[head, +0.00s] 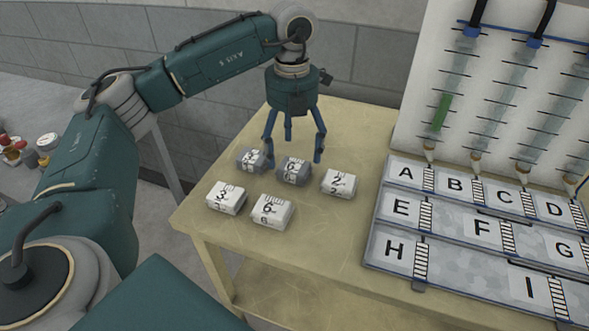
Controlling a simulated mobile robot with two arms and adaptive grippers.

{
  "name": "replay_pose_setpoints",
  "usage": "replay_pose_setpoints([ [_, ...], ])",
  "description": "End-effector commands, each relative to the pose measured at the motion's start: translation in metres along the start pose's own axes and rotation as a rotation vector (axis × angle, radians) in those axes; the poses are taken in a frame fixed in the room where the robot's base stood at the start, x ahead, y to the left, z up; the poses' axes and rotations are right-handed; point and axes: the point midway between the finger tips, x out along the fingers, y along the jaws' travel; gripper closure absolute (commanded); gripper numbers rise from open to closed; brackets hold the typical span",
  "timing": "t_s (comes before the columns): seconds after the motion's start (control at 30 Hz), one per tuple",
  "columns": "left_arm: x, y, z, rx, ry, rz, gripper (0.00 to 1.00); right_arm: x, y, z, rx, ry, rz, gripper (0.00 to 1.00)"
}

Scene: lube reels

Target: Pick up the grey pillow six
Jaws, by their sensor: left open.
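Two grey pillows lie in the back row on the wooden table (345,240): one at the left (244,163) and one in the middle (287,177). Their printed labels are too small to read surely. A white pillow marked 6 (262,222) lies in the front row. My left gripper (293,153) points down with its fingers spread, at the middle grey pillow. One finger comes down between the two grey pillows and another to the right of the middle one. Whether the fingers touch it, I cannot tell. The gripper holds nothing. My right gripper is not in view.
White pillows marked 3 (221,203) and 2 (332,189) lie close by. A stepped rack with lettered bays (372,262) stands at the right, below a white panel with tubes (408,120). Bare tabletop lies between the pillows and the rack.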

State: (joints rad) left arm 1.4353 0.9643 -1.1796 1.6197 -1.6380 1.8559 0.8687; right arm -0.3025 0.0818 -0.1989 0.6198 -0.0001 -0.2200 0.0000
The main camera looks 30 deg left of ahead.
Motion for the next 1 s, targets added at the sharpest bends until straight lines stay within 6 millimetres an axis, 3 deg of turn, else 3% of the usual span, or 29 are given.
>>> replay_pose_setpoints([
  [0.17, 0.013, -0.001, 0.000, 0.001, 0.001, -0.001, 0.22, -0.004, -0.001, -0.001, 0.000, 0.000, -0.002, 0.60],
  [0.43, 0.051, -0.003, 0.001, 0.001, 0.001, -0.001, 0.22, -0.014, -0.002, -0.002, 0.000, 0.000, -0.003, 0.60],
  [0.73, 0.057, -0.003, 0.002, 0.002, -0.001, -0.002, 0.22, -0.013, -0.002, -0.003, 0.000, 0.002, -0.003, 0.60],
  [1.0, 0.057, -0.004, 0.002, 0.002, -0.001, -0.003, 0.70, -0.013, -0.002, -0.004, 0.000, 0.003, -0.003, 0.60],
])
